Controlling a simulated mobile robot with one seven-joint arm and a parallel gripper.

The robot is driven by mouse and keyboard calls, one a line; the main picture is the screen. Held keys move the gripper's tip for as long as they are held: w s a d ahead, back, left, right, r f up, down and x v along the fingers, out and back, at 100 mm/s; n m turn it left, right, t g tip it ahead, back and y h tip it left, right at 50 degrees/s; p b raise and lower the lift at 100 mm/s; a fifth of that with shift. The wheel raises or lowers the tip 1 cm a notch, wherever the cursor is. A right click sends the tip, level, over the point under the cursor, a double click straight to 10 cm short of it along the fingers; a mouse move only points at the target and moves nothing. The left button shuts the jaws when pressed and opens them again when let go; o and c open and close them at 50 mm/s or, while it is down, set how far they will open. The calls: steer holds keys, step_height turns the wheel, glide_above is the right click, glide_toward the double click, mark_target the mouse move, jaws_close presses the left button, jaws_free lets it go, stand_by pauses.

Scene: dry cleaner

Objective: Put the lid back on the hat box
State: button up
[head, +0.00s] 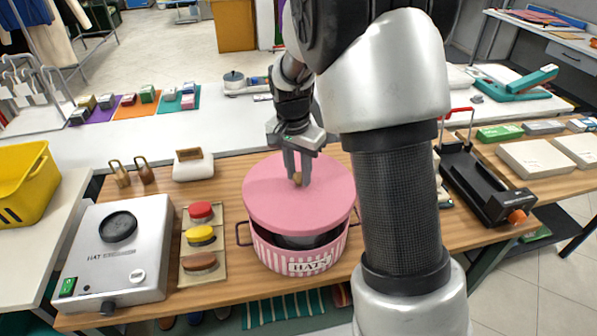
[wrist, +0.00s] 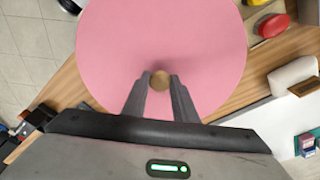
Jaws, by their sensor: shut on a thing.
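The pink round lid (head: 270,200) has a small wooden knob (wrist: 160,80) at its middle. My gripper (head: 298,178) is shut on the knob, and the lid also fills much of the wrist view (wrist: 120,45). The hat box (head: 275,255) is pink and white striped, with a "HATS" label and dark side handles, and stands on the wooden counter. The lid is over the box, but a dark gap shows between them at the front, so the front edge is clear of the rim. Whether the lid touches the rim at the back is hidden.
A grey hat machine (head: 105,255) and a board with red, yellow and brown pads (head: 201,262) stand left of the box. A white brush-like block (head: 193,165) lies behind. A black press (head: 480,185) stands right, beyond my arm. Some wooden counter (head: 225,180) is bare.

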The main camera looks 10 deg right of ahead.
mark_target(298, 185)
steer(key=shift+s+f+b, duration=0.2)
steer(key=shift+f+b, duration=0.35)
steer(key=shift+f, duration=0.3)
steer(key=shift+w+f+b, duration=0.1)
steer(key=shift+f+b, duration=1.45)
steer(key=shift+f, duration=0.7)
steer(key=shift+f, duration=0.15)
steer(key=o, duration=1.6)
steer(key=shift+r+p, duration=2.45)
steer(key=shift+r, duration=1.05)
